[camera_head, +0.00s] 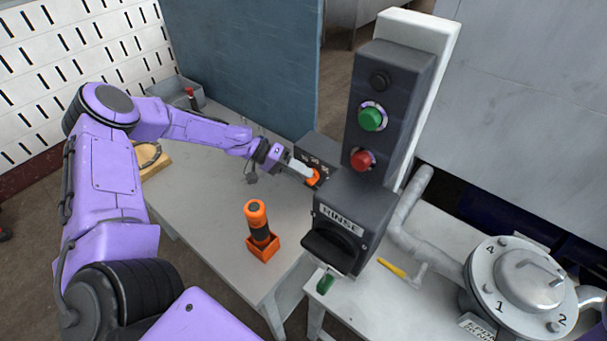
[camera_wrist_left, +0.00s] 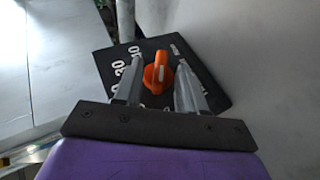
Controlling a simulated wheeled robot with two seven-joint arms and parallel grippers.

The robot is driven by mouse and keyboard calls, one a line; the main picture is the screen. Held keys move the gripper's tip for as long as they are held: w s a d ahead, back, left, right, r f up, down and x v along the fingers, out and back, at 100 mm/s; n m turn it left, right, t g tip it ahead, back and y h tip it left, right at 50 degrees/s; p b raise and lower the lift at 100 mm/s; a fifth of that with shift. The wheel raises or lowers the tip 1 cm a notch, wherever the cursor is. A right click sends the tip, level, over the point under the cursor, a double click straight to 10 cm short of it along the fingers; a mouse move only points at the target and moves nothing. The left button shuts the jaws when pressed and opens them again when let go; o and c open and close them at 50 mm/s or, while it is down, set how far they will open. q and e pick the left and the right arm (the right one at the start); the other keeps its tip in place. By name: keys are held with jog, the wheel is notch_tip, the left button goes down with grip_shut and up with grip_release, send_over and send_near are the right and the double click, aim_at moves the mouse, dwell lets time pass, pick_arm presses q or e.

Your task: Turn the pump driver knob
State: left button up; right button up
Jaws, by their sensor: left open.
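The orange pump driver knob (camera_head: 313,178) sits on the front of a dark box (camera_head: 318,148) on the table. In the left wrist view the knob (camera_wrist_left: 158,74) stands on a dark panel (camera_wrist_left: 208,84) with white numbers around it. Its pointer mark faces up in that view. My left gripper (camera_head: 306,174) is at the knob, reaching in from the left. In the wrist view the open fingers of my left gripper (camera_wrist_left: 159,66) lie on either side of the knob, with a visible gap at each side. My right gripper is not in view.
A dark control box (camera_head: 395,100) with green and red buttons and a RINSE switch (camera_head: 335,243) stands close on the right. An orange-black tool (camera_head: 258,222) stands in an orange holder in front. A metal valve (camera_head: 520,280) is at the right. The left tabletop (camera_head: 195,205) is largely clear.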

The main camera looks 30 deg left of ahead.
pick_arm(q)
jog(key=shift+w+d+f, duration=0.45)
jog(key=shift+d, duration=0.1)
jog(key=shift+s+r, duration=0.15)
jog(key=shift+s, duration=0.2)
jog(key=shift+c, duration=0.6)
grip_shut()
jog(key=f+h+b, duration=0.1)
jog(key=b, duration=0.2)
jog(key=h+b, duration=0.1)
jog(key=b, duration=0.2)
jog(key=shift+w+a+f+n, duration=0.1)
jog(key=shift+a+f+n, duration=0.05)
jog(key=shift+f+n, duration=0.2)
jog(key=h+b, duration=0.1)
jog(key=b, duration=0.3)
jog(key=shift+r+n+t+h, duration=0.2)
jog(key=shift+n+t+h, duration=0.05)
jog(key=shift+t+h, duration=0.15)
jog(key=shift+r+b, duration=0.15)
jog(key=shift+b, duration=0.25)
jog(key=shift+r, duration=0.2)
